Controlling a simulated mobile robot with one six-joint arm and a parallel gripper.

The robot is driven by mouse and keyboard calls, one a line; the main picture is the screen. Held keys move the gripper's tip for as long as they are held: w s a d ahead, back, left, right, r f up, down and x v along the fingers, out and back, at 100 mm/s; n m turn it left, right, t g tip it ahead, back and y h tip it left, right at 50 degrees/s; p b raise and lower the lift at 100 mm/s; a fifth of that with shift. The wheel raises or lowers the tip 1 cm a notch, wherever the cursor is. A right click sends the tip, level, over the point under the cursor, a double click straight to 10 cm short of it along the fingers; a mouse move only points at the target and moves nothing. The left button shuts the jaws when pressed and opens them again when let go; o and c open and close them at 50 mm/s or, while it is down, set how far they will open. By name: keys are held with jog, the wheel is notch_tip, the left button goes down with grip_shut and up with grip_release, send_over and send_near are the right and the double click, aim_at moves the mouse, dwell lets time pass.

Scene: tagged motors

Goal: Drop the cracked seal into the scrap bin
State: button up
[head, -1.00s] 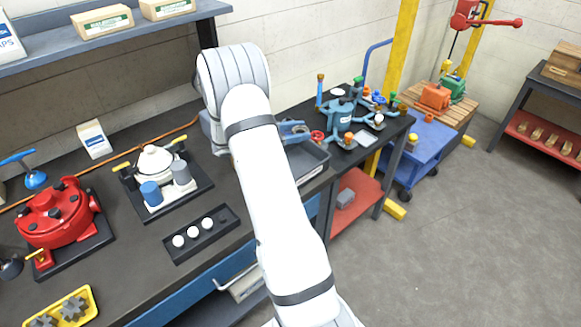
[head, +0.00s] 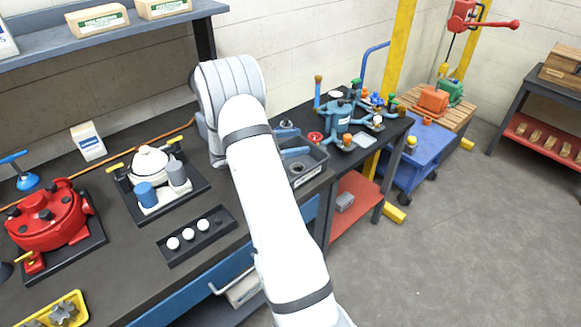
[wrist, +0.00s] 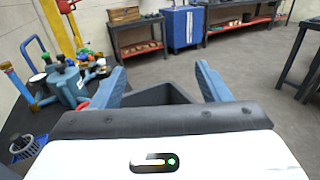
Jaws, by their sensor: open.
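My gripper (head: 297,138) is over the dark grey bin (head: 318,160) on the bench, beyond my white arm. In the wrist view its two blue fingers (wrist: 161,70) are spread wide with nothing between them. The bin's dark inside (wrist: 165,94) shows below and between the fingers. In the head view a small dark round thing with a pale rim (head: 297,168) shows at the bin, just below the nearer finger. I cannot tell for sure whether it is the cracked seal. Part of the bin is hidden by my arm and gripper.
A blue-grey manifold (head: 341,117) with coloured caps stands right of the bin. A black tray with white balls (head: 196,235), a white pump (head: 151,163) and a red housing (head: 48,220) stand on the left.

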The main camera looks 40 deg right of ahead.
jog(key=b+v, duration=0.1)
jog(key=v, duration=0.6)
jog(key=shift+a+b, duration=0.2)
jog(key=shift+b, duration=0.15)
jog(key=shift+w, duration=0.1)
jog(key=s+a+r+m+t+y, duration=0.2)
jog(key=s+a+m+t+y, duration=0.1)
jog(key=s+a, duration=0.4)
jog(key=s+a+r+m+t+y, duration=0.3)
jog(key=s+a+m+y, duration=0.3)
jog(key=s+a+y, duration=0.2)
jog(key=s+a+r+m+t+y, duration=0.2)
jog(key=s+a+m+t+y, duration=0.1)
jog(key=s+a, duration=0.5)
jog(key=shift+r+m+t+y, duration=0.35)
jog(key=shift+m+y, duration=0.55)
jog(key=shift+y, duration=0.4)
